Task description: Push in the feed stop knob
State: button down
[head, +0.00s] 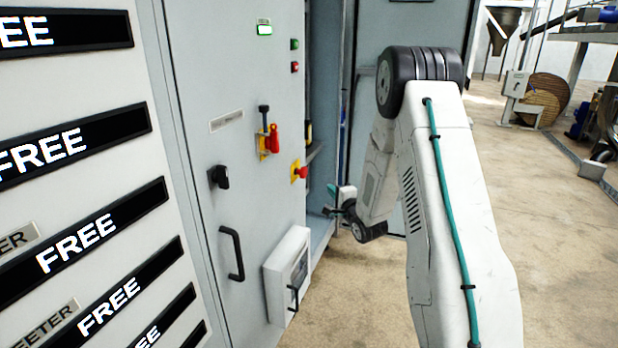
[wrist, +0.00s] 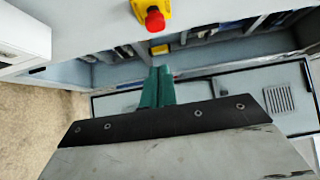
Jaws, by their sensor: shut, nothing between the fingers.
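A red mushroom-shaped knob on a yellow plate (head: 300,171) sits on the grey cabinet front, near its right edge; I take it to be the feed stop knob. It also shows at the top of the wrist view, the red knob (wrist: 154,19) standing out from its plate. My gripper (wrist: 157,76) has its teal fingers together and empty. In the wrist view the fingertips lie below the knob, apart from it. In the head view my gripper (head: 332,211) is small, partly hidden by my arm, to the right of and lower than the knob.
The cabinet front also has a red and yellow lever switch (head: 268,141), a black rotary switch (head: 219,177), a black handle (head: 232,253) and a white box (head: 288,268) low down. An open cabinet bay (head: 324,110) lies right of the front. Floor (head: 550,255) is clear to the right.

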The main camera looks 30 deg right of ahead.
aim_at(302, 172)
jog(key=shift+s+d, duration=0.15)
jog(key=shift+d, duration=0.3)
jog(key=w+a, duration=0.1)
jog(key=w, duration=1.2)
jog(key=shift+a, duration=0.15)
jog(key=shift+w, duration=0.1)
